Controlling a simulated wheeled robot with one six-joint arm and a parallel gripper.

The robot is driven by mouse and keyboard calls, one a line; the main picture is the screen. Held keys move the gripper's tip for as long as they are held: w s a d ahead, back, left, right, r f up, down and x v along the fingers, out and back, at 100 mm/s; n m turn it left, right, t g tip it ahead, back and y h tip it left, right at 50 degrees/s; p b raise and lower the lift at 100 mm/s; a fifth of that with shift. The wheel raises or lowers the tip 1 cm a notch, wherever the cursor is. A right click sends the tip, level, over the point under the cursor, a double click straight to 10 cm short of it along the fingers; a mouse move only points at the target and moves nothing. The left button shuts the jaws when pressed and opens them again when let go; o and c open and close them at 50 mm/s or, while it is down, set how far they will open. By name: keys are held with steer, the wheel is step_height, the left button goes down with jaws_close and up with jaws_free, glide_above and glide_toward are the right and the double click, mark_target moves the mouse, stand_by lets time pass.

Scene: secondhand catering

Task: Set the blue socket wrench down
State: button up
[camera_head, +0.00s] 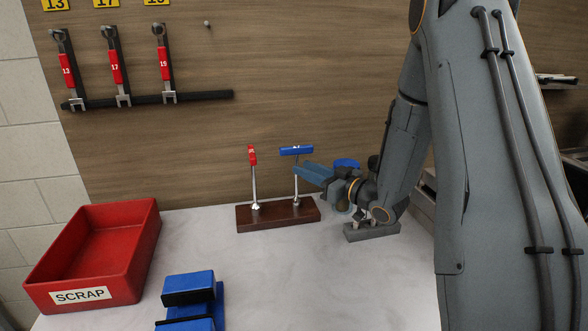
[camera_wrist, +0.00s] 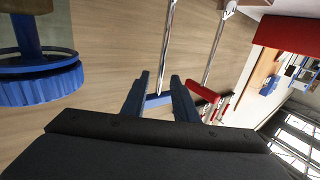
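The blue socket wrench (camera_head: 297,151) has a blue T-handle on a thin metal shaft. It stands upright in the dark wooden stand (camera_head: 280,215), to the right of a red-handled one (camera_head: 253,156). My gripper (camera_head: 300,170) is just below the blue handle, beside the shaft. In the wrist view my two fingers (camera_wrist: 160,88) are apart, with the blue handle (camera_wrist: 158,99) and its shaft showing in the gap between them. The gap looks wider than the shaft, and I see no clear grip. The red handle (camera_wrist: 204,93) shows just right of the fingers.
A red SCRAP bin (camera_head: 142,238) stands at the left of the pale worktop (camera_head: 230,265). A blue and black holder (camera_head: 190,281) is at the front. Several red-handled wrenches (camera_head: 115,68) hang on the wooden wall. A blue knob-like part (camera_wrist: 40,84) is close to my wrist.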

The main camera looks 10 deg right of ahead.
steer(key=s+d+f+m+g+h, duration=0.4)
steer(key=s+f+m+g+h, duration=0.15)
steer(key=s+h, duration=0.45)
steer(key=s+a+f+g, duration=0.1)
steer(key=s+a+g, duration=0.2)
steer(key=s, duration=0.6)
steer(key=s+a+f+m+g, duration=0.1)
steer(key=s+g, duration=0.4)
steer(key=s, duration=0.5)
steer(key=shift+a+f+b, duration=0.15)
steer(key=shift+a+b, duration=0.25)
steer(key=shift+a, duration=0.5)
steer(key=shift+s+f, duration=0.1)
steer(key=shift+f+b, duration=0.25)
steer(key=shift+b, duration=0.05)
